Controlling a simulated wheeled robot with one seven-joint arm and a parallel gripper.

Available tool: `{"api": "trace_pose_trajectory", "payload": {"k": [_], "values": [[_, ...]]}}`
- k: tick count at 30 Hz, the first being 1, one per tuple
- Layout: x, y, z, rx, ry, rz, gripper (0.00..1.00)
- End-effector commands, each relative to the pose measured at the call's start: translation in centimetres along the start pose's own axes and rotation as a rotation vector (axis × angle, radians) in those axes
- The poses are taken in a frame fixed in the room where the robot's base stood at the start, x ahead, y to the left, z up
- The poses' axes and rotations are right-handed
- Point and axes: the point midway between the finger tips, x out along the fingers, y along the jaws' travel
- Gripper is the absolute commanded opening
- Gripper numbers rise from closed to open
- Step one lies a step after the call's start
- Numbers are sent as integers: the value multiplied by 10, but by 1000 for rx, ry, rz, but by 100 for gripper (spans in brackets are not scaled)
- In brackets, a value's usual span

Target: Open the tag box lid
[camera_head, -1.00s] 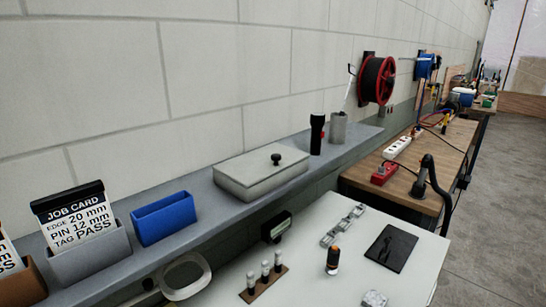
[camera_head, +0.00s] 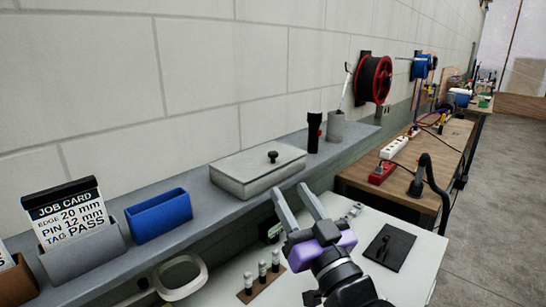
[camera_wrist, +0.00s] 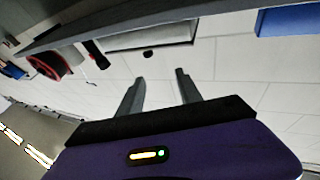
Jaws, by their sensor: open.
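The tag box (camera_head: 245,184) is a pale grey box on the grey shelf along the wall. Its flat lid (camera_head: 240,165) is shut and bears a black round knob (camera_head: 272,156). My gripper (camera_head: 294,198), with two grey fingers and a purple body, is open and empty in front of the box's right end, apart from the knob. In the wrist view the picture is turned over; the fingers (camera_wrist: 157,84) spread apart below the dark knob (camera_wrist: 148,54), with the box (camera_wrist: 150,36) near the top.
On the shelf (camera_head: 222,205), a black torch (camera_head: 314,132) and a grey cup (camera_head: 335,127) stand right of the box. A blue bin (camera_head: 161,216) and a job card holder (camera_head: 80,252) stand left. The white table (camera_head: 420,270) below holds pins (camera_head: 262,270) and a black pad (camera_head: 390,246).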

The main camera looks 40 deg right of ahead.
Motion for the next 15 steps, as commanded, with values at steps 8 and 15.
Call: {"api": "trace_pose_trajectory", "payload": {"k": [8,15], "values": [[67,25,-55,-54,-20,12,42],[84,25,-37,-74,-211,-6,42]]}}
